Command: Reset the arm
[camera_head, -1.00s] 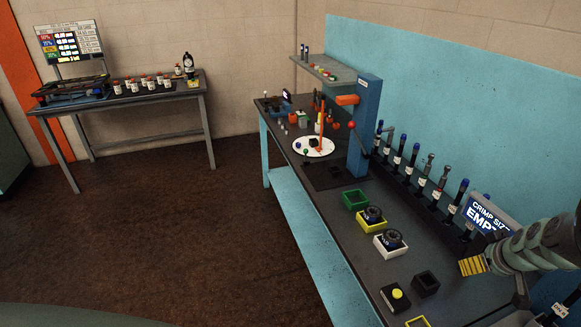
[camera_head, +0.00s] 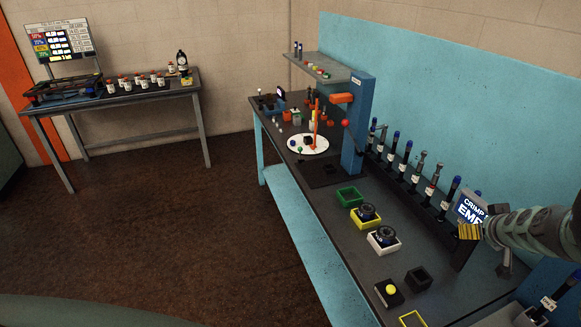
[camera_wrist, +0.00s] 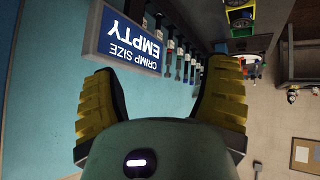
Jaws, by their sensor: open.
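My gripper (camera_head: 469,231) shows at the right of the head view, raised above the workbench (camera_head: 335,240) in front of the crimp size sign (camera_head: 470,209). In the wrist view my gripper (camera_wrist: 165,105) has its two yellow ribbed fingers wide apart with nothing between them. The crimp size sign (camera_wrist: 128,40) reads "EMPTY" and appears upside down there, beyond the fingers. The sign is partly hidden by my arm in the head view.
Several hoses (camera_head: 415,172) stand in a row along the blue back panel. Green (camera_head: 349,197), yellow and white trays (camera_head: 383,240) and a yellow button (camera_head: 390,289) are on the bench. A side table (camera_head: 120,97) holds several bottles. The floor between is clear.

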